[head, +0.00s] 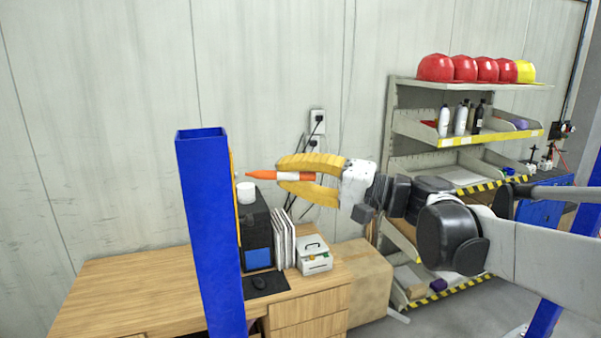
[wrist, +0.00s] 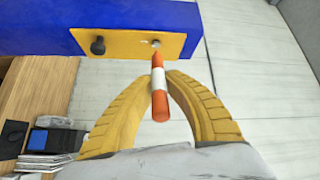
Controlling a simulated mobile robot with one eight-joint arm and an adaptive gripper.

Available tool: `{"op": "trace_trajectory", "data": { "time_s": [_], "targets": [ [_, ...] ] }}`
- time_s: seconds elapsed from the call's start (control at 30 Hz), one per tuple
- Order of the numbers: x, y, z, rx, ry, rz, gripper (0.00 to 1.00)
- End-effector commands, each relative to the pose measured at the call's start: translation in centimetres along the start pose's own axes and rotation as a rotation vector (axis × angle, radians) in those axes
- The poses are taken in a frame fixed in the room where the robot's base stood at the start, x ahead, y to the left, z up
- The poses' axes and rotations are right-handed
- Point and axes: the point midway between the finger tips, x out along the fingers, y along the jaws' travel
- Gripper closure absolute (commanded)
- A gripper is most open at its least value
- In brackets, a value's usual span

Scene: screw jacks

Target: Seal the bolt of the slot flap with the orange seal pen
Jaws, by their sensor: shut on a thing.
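An orange seal pen with a white band (wrist: 159,92) is held between the yellow fingers of my gripper (wrist: 162,82), which is shut on it. The pen also shows in the head view (head: 262,175), pointing left, roughly level. In the wrist view its tip is right by a small silver bolt (wrist: 155,43) on the yellow slot flap (wrist: 128,46); I cannot tell whether they touch. The flap has a black knob (wrist: 97,46) to the left of the bolt. The flap sits on a blue post (head: 208,220), and in the head view it shows only as a thin edge.
A wooden desk (head: 130,290) with a black computer, binders, a mouse and a white box (head: 314,258) stands behind the post. A shelf rack (head: 395,130) with red and yellow helmets and bottles stands at the right. The wall behind is bare apart from outlets.

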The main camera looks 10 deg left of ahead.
Motion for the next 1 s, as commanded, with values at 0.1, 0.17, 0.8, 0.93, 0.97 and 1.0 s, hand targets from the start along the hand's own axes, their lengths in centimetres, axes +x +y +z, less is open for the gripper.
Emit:
{"op": "trace_trajectory", "data": {
  "time_s": [0.1,0.17,0.8,0.93,0.97,1.0],
  "targets": [
    [0.15,-0.03,0.13,0.0,0.0,0.0,1.0],
    [0.22,-0.04,0.19,0.0,0.0,0.0,1.0],
    [0.93,-0.14,0.81,0.0,-0.001,0.0,1.0],
    [1.03,-0.15,0.88,0.0,0.0,0.0,1.0],
    [1.03,-0.16,0.88,0.0,0.0,0.0,1.0],
    [1.03,-0.16,0.88,0.0,0.0,0.0,1.0]
  ]
}}
